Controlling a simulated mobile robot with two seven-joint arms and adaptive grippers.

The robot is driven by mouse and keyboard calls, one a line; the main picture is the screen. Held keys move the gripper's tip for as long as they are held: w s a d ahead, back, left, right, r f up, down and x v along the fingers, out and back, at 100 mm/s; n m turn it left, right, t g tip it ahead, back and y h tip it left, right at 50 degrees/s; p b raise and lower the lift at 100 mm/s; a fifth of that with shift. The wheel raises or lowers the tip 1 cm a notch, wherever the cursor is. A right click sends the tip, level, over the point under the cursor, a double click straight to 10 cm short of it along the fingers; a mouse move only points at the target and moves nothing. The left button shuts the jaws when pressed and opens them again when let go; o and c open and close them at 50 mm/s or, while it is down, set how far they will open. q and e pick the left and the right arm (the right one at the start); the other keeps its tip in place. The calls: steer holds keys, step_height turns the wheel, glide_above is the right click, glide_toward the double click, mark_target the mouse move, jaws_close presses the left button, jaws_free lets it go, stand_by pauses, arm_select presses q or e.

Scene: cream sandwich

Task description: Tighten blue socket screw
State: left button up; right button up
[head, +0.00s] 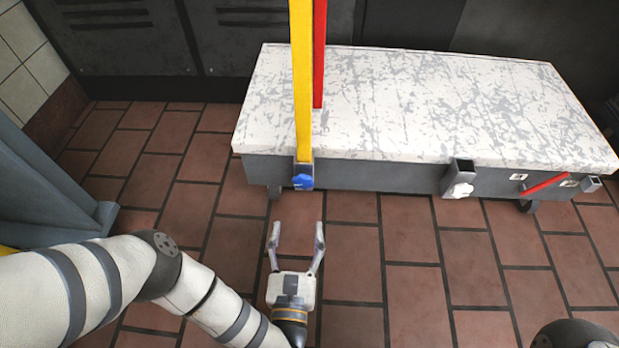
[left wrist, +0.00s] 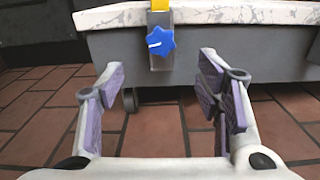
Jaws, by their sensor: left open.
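The blue socket screw (head: 303,181) is a star-shaped knob on the front of a metal socket at the cart's near side. A yellow post (head: 302,80) stands upright in that socket. In the left wrist view the blue screw (left wrist: 160,42) shows near the top middle, with a white mark on its face. My left gripper (head: 296,226) is open and empty, in front of the screw and apart from it. In the left wrist view its two fingers (left wrist: 164,92) stand either side below the screw. My right gripper is not in view.
The cart (head: 430,110) has a scratched white top. A red post (head: 319,55) stands behind the yellow one. A white knob (head: 459,190) sits on an empty socket to the right, near a red handle (head: 544,184). The tiled floor (head: 400,270) in front is clear.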

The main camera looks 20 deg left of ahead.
mark_target(303, 183)
arm_select(q)
steer(key=b+x, duration=0.2)
steer(key=x, duration=0.9)
steer(key=shift+w+a, duration=0.1)
steer(key=shift+w, duration=0.25)
steer(key=c, duration=1.2)
